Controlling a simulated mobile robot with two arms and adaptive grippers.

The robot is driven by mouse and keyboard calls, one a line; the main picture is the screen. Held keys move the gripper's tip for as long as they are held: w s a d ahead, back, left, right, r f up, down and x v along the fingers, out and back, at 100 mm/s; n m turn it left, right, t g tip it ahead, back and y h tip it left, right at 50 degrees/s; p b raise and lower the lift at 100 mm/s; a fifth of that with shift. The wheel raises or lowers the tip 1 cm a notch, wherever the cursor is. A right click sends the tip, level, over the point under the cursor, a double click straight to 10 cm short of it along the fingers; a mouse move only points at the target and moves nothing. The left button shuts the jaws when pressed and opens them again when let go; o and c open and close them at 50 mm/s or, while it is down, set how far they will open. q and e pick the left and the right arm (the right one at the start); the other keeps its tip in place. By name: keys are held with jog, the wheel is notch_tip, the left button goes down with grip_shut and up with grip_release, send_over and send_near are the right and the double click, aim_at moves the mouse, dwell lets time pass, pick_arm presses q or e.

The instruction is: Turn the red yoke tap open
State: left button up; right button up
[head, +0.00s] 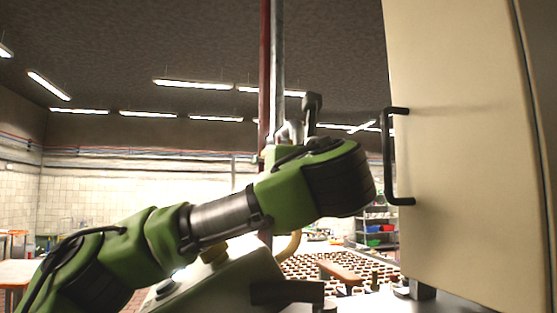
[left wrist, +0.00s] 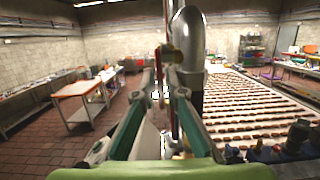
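My left arm comes in from the left in the head view, and its gripper (head: 296,130) is raised beside a red pipe (head: 265,70) and a grey pipe (head: 277,60). The wrist housing hides part of the pipes. In the left wrist view the two green-edged fingers of the left gripper (left wrist: 166,72) point forward and converge near a small reddish-brass piece (left wrist: 168,52) beside a thick grey bent pipe (left wrist: 188,50). I cannot tell whether this piece is the tap's yoke, or whether the fingers touch it. My right gripper is out of view.
A cream cabinet door (head: 460,150) with a black handle (head: 388,160) stands close on the right. A bed with rows of brown pieces (left wrist: 250,105) lies right of the pipes. A worktable (left wrist: 80,90) stands further back left, with open floor around it.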

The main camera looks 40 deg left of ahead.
pick_arm(q)
jog(key=v, duration=1.2)
jog(key=shift+a, duration=0.1)
dwell(0.4)
